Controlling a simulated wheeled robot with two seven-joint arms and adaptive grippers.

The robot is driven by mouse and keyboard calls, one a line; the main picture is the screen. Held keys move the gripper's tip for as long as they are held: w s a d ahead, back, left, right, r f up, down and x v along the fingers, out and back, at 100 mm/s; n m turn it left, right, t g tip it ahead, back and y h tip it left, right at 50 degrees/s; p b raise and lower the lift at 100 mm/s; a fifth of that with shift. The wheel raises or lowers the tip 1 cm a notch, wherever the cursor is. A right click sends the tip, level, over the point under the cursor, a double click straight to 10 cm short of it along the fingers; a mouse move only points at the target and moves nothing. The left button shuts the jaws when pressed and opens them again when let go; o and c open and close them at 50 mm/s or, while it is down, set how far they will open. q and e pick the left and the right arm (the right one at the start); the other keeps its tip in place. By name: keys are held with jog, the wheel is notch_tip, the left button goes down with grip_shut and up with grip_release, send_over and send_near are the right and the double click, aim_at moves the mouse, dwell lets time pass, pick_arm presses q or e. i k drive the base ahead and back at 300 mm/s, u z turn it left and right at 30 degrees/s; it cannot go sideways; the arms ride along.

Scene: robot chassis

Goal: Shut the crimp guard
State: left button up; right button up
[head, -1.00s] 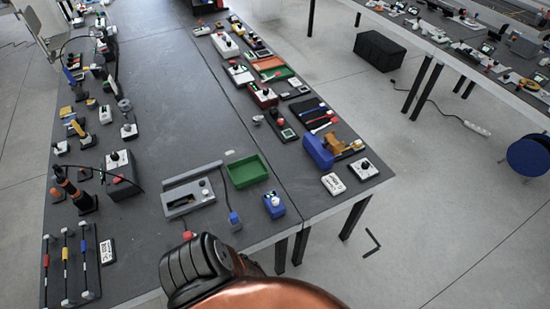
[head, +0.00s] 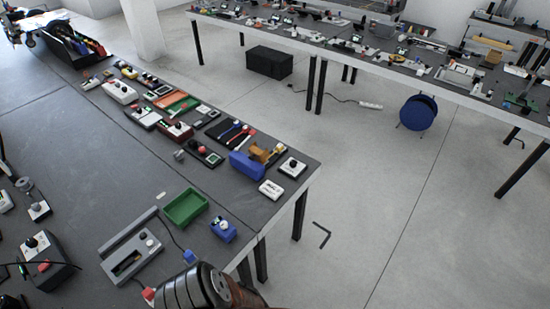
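I cannot tell for sure which object is the crimp guard. A grey fixture (head: 139,253) with a raised bar along its back, a dark slot and a pale round knob lies near the front edge of the near table. A blue block (head: 243,166) with an orange-brown part (head: 259,153) beside it stands near the table's right corner. Neither gripper is in view. A black and copper-coloured link of my own arm shows at the bottom edge.
A green tray (head: 185,207) and a small blue box (head: 222,231) stand near the grey fixture. A white box (head: 271,189) and a knob box (head: 291,167) sit by the right corner. Several devices line the near table (head: 75,150). Open floor (head: 400,190) lies to the right.

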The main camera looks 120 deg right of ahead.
aim_at(256, 154)
jog(key=z, duration=3.8)
jog(key=i, duration=1)
jog(key=u, duration=0.3)
jog(key=k, duration=1.05)
jog(key=z, duration=0.1)
